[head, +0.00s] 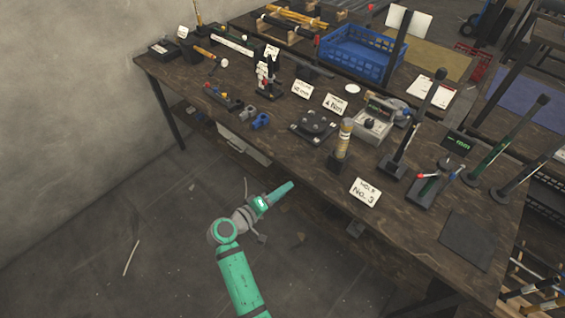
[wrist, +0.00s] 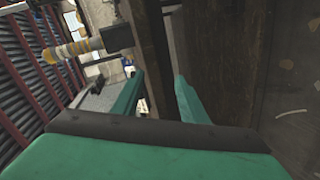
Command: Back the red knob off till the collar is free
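A small red piece (head: 421,175), possibly the red knob, shows at the left of a dark tool stand (head: 425,194) on the right part of the bench. It is too small to make out its shape, and I cannot pick out a collar. My gripper (head: 287,188) is in front of the bench's near edge, well to the left of that stand and apart from it. In the wrist view its two teal fingers (wrist: 160,88) stand apart with nothing between them. The red piece cannot be made out in the wrist view.
The wooden bench (head: 300,150) carries a blue crate (head: 355,58), a tan cylinder (head: 344,138) on a dark base, a "No. 3" card (head: 365,192) and several lever tools. A dark mat (head: 467,241) lies at the near right corner. The floor (head: 130,225) at left is mostly clear.

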